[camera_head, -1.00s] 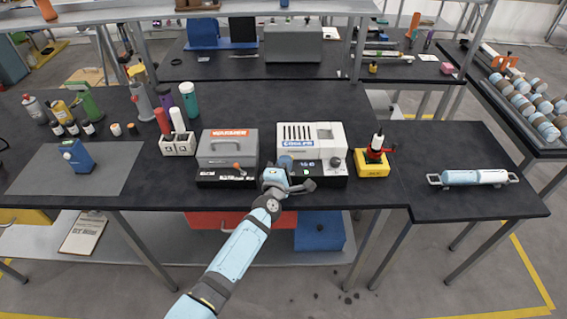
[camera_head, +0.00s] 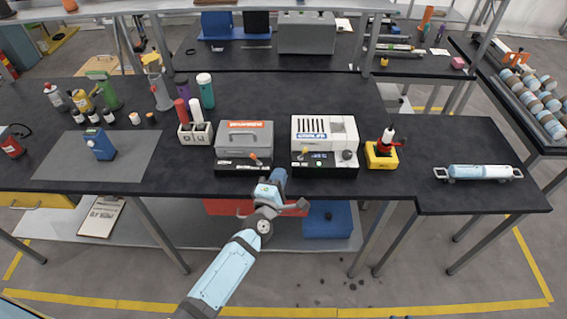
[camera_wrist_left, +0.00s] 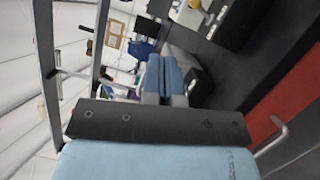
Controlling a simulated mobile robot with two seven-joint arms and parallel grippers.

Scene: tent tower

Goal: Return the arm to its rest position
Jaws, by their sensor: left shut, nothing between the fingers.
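My left arm comes in from the bottom of the head view, and its gripper (camera_head: 276,178) is in front of the dark table's front edge, between the warmer and the cooler. The fingers are shut with nothing between them. In the left wrist view the blue-tipped fingers (camera_wrist_left: 164,80) lie side by side, pointing away from the camera. The grey warmer (camera_head: 244,138) and the white cooler (camera_head: 325,135) stand on the table behind the gripper, apart from it. My right gripper is not in view.
The dark table (camera_head: 400,195) has an edge close to the gripper. A yellow stand (camera_head: 381,155) and a light-blue cylinder with handles (camera_head: 478,172) are to the right. The floor in front is free.

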